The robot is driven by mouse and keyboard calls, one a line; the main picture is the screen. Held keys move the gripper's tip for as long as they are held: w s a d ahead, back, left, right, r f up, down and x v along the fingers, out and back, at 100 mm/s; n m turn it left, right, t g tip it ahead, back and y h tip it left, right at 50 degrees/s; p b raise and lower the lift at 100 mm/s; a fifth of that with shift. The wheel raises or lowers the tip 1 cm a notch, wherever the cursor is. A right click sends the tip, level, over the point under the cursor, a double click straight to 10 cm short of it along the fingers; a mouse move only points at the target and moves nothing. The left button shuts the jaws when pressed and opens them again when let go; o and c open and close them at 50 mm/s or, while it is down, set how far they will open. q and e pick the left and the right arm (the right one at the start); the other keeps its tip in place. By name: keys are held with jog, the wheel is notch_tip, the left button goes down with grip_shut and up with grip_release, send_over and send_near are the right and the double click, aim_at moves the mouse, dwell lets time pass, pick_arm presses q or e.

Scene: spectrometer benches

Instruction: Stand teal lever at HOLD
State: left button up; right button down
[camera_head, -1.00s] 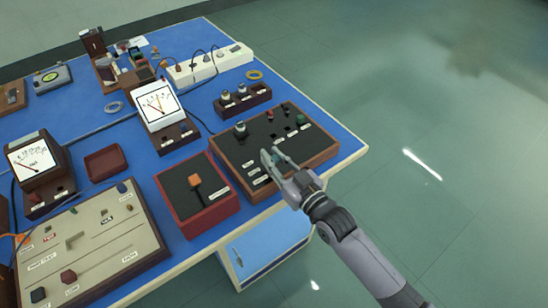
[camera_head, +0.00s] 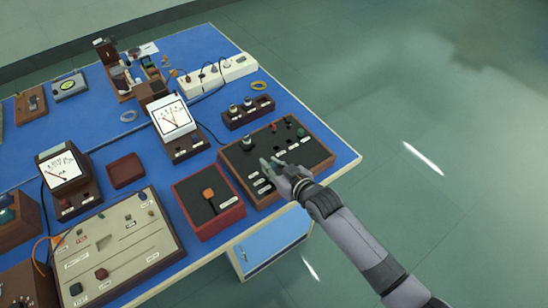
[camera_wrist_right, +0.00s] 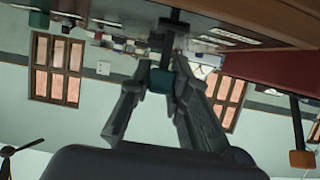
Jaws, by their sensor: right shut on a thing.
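The black panel in a wooden frame (camera_head: 240,160) lies near the right front corner of the blue bench. My right gripper (camera_head: 269,165) reaches over the front of this panel from the lower right. In the right wrist view, which looks upside down, the right gripper (camera_wrist_right: 155,84) is shut on the teal lever's knob (camera_wrist_right: 161,80). The knob sits on a dark stem that runs up to the panel in that picture. In the head view the fingers mostly hide the lever. Small white labels lie beside the hand, too small to read. My left gripper is not in view.
A red-framed box with an orange-knobbed lever (camera_head: 208,194) stands just left of the panel; the orange knob (camera_wrist_right: 303,159) also shows in the wrist view. Open floor lies right of the bench.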

jog(key=shift+w+a+r+g+p, duration=0.2)
jog(key=shift+g+p, duration=0.1)
jog(key=shift+p, duration=0.25)
jog(key=shift+f+h, duration=0.2)
jog(key=shift+h, duration=0.1)
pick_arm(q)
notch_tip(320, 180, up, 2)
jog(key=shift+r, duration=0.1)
pick_arm(e)
jog(key=c, duration=1.5)
grip_release()
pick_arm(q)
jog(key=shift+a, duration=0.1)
